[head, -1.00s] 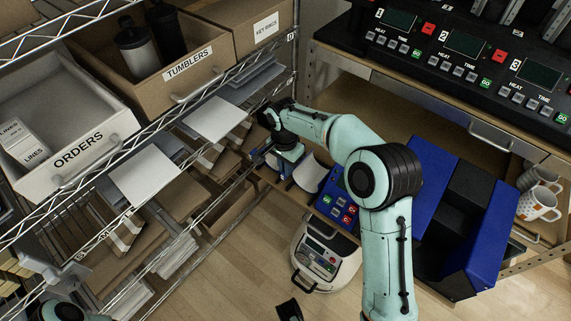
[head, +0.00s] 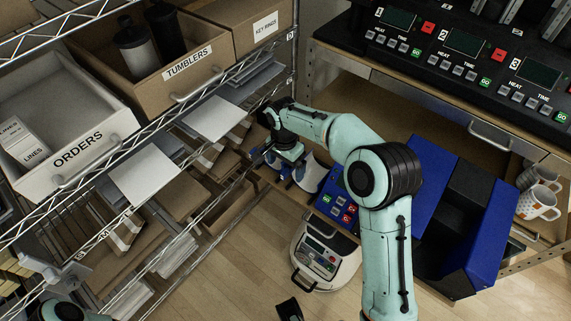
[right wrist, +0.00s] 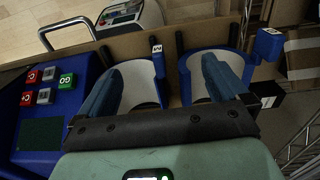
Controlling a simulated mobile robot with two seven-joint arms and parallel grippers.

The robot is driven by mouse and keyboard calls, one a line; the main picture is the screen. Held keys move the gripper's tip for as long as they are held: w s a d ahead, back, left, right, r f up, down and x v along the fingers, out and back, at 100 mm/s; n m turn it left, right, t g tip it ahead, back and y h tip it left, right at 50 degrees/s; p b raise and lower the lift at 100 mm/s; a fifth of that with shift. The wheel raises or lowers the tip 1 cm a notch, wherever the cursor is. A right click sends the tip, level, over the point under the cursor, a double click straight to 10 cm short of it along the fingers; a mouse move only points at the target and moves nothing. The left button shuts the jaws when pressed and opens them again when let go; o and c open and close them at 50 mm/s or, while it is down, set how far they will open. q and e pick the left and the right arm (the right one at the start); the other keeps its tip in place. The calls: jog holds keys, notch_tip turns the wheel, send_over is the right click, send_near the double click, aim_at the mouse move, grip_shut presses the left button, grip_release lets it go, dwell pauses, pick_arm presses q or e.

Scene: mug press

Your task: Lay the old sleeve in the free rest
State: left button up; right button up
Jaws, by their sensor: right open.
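Two curved sleeves with pale inner faces and blue rims stand side by side in the right wrist view. I cannot tell which sleeve is the old one.
A blue control box (head: 337,202) stands right of the sleeves. A scale-like device (head: 325,255) is in front. The wire shelf with cartons (head: 185,195) is close on the left. The press panel (head: 465,50) is behind; mugs (head: 540,203) stand at right.

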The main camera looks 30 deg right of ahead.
pick_arm(q)
jog(key=shift+r, duration=0.1)
pick_arm(e)
jog(key=shift+r, duration=0.15)
pick_arm(q)
notch_tip(320, 180, up, 6)
jog(key=w+p, duration=0.1)
jog(key=p, duration=0.5)
jog(key=shift+w, duration=0.4)
pick_arm(e)
notch_tip(320, 180, up, 8)
dwell(0.3)
dwell(0.4)
